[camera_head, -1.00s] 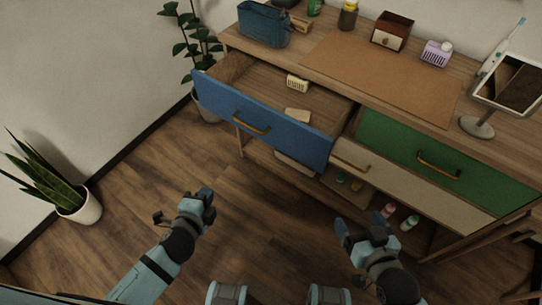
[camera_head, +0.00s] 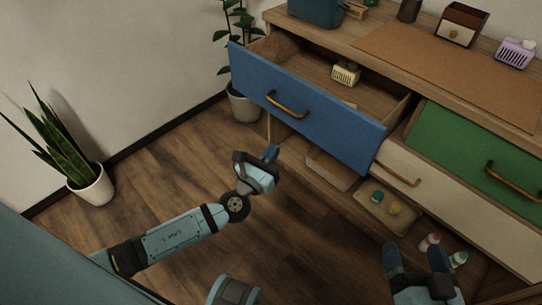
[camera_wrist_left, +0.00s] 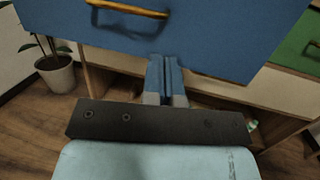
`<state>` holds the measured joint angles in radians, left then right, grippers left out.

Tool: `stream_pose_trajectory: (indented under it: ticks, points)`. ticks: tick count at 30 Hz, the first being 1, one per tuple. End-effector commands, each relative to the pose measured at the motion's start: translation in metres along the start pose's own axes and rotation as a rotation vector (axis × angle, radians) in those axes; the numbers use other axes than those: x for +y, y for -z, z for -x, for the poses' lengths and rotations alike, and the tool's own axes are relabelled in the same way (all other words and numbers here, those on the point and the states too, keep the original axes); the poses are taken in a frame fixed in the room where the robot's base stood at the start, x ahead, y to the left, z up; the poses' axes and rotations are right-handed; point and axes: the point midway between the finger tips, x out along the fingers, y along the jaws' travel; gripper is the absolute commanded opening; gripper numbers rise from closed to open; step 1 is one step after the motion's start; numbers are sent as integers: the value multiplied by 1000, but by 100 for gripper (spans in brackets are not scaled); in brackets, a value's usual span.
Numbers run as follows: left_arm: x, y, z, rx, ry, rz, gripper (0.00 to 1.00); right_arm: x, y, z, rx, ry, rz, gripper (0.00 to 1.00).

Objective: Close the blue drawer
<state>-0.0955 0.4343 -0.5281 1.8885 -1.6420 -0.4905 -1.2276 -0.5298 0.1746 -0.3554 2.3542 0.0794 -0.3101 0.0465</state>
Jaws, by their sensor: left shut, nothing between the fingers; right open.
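The blue drawer (camera_head: 310,108) is pulled out of the dresser, its inside visible from above. A brass handle (camera_head: 287,105) sits on its front, and it also shows in the left wrist view (camera_wrist_left: 126,8). My left gripper (camera_head: 271,153) is shut and empty, in front of and below the drawer front. In the left wrist view its closed fingers (camera_wrist_left: 165,75) point at the lower part of the blue front; whether they touch it I cannot tell. My right gripper (camera_head: 418,258) is open and empty, low in front of the dresser's right part.
A cream box (camera_head: 346,73) lies inside the drawer. A lower shelf holds a tray (camera_head: 372,213) and small bottles (camera_head: 430,242). Potted plants stand left (camera_head: 92,187) and behind (camera_head: 243,103). Floor in front is clear.

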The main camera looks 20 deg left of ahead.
Motion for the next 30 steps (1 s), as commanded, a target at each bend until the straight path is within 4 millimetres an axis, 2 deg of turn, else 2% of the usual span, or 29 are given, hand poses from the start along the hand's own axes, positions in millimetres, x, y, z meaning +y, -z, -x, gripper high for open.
stream_pose_trajectory:
  ticks: [1,6,13,19,30]
  points:
    - [0,-2,-13,-5,-1,2,0,0,0,0,-1,-1,0,86]
    - [0,-1,-50,-3,-2,4,0,0,0,0,0,-1,0,86]
    - [0,0,-86,-1,-1,3,0,-1,1,-1,12,3,-2,86]
    - [0,0,-99,0,0,4,0,-2,2,-1,19,6,-4,86]
    - [0,0,-100,1,0,4,0,-2,3,-1,21,8,-5,86]
